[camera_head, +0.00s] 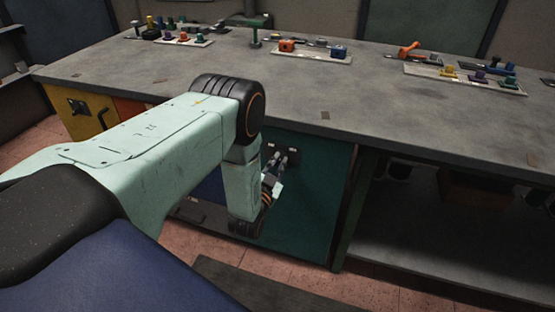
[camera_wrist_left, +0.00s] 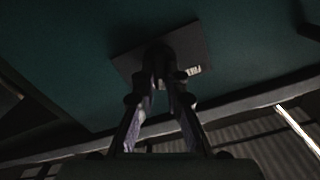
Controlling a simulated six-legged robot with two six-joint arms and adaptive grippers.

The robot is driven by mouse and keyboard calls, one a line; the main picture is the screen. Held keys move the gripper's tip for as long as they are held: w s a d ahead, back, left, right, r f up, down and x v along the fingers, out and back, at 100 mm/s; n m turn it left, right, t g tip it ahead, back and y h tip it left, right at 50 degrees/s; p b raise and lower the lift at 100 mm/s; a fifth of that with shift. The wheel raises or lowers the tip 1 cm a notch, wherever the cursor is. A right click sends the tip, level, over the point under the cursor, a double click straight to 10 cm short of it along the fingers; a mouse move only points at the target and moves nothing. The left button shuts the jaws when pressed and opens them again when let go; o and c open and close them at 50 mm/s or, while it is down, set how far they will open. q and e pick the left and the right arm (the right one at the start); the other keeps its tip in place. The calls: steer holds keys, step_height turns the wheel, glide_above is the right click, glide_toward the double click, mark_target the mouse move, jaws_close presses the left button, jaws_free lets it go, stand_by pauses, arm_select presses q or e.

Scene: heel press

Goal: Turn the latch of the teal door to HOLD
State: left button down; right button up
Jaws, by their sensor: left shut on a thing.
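The teal door (camera_head: 315,195) is on the front of the workbench, below its top. My left gripper (camera_head: 277,168) reaches down to the latch (camera_head: 292,154) near the door's upper left part. The wrist view shows the teal door (camera_wrist_left: 85,75) with a dark square latch plate (camera_wrist_left: 190,45), which looks tilted in that picture. My left gripper (camera_wrist_left: 166,82) is shut on the dark latch handle (camera_wrist_left: 160,53) in front of the plate. A small pale label shows beside the fingers, partly hidden and too small to read surely. The handle's exact angle is unclear. My right gripper is out of view.
The grey bench top (camera_head: 290,90) overhangs the door. Tool trays stand on it, one with an orange-handled tool (camera_head: 409,49). An open shelf (camera_head: 430,225) lies right of the teal door.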

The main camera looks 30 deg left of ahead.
arm_select(q)
steer(key=shift+f+m+p, duration=0.1)
steer(key=shift+m+p, duration=0.45)
steer(key=shift+m, duration=1.65)
steer(key=c, duration=1.4)
jaws_free()
steer(key=v, duration=1.2)
steer(key=shift+d, duration=0.15)
